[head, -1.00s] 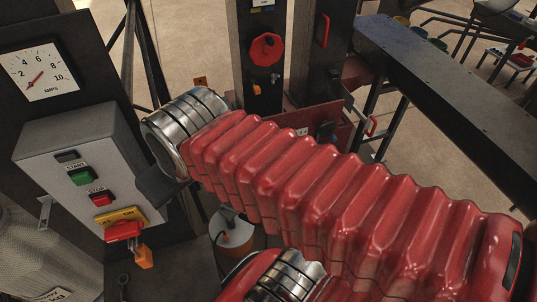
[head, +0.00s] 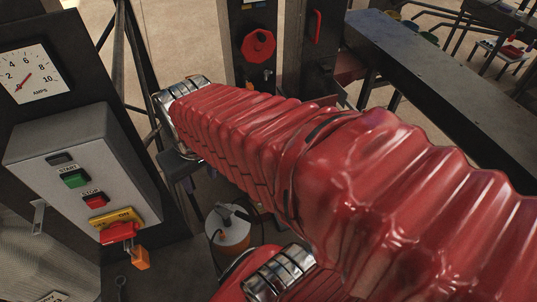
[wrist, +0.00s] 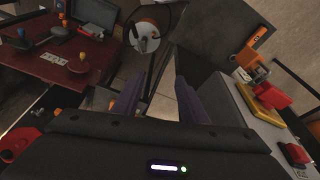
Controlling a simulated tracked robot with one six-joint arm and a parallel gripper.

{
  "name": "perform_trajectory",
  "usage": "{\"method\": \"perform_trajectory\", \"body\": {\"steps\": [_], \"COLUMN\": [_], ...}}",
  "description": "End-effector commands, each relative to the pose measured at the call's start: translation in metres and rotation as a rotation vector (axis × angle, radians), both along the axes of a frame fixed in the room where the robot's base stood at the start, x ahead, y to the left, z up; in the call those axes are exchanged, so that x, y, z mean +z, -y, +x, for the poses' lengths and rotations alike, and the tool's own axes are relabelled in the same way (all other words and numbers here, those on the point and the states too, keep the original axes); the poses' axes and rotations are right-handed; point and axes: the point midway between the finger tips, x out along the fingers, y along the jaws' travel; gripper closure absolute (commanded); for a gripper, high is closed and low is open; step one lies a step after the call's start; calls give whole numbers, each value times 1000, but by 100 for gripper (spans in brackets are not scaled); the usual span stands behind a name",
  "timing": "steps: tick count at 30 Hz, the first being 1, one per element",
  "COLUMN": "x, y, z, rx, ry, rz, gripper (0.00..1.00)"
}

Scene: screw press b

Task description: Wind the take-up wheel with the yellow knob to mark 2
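I cannot make out a take-up wheel with a yellow knob or a mark 2 in either view. My gripper shows in the wrist view (wrist: 157,85) as two purple fingers, well apart with nothing between them. It is open and hangs beside the grey switch box. In the head view only a dark part of it shows past the metal cuff, and my red sleeved arm hides much of the middle. A red handwheel (head: 258,46) sits on a dark column at the back, away from my gripper; no yellow knob shows on it.
The grey switch box (head: 75,150) carries a green START button, a red STOP button and a red handle on a yellow plate (head: 125,213). An orange and white can (head: 231,230) with a cable stands below my arm. A dark bench (head: 440,75) runs along the right.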

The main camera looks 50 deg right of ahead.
Motion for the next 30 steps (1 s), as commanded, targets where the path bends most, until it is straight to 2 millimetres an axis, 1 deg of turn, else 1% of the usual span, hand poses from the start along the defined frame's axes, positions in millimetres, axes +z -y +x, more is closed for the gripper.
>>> {"method": "perform_trajectory", "body": {"steps": [1, 9, 20, 26, 30], "x": [-10, -55, -120, -162, -193], "y": [9, 55, 122, 160, 186], "z": [1, 6, 9, 7, 3], "rx": [-26, -133, -245, -294, -322], "ry": [-31, -142, -230, -254, -261], "rz": [4, 16, 25, 26, 26], "gripper": [61, 61, 61, 61, 61]}}
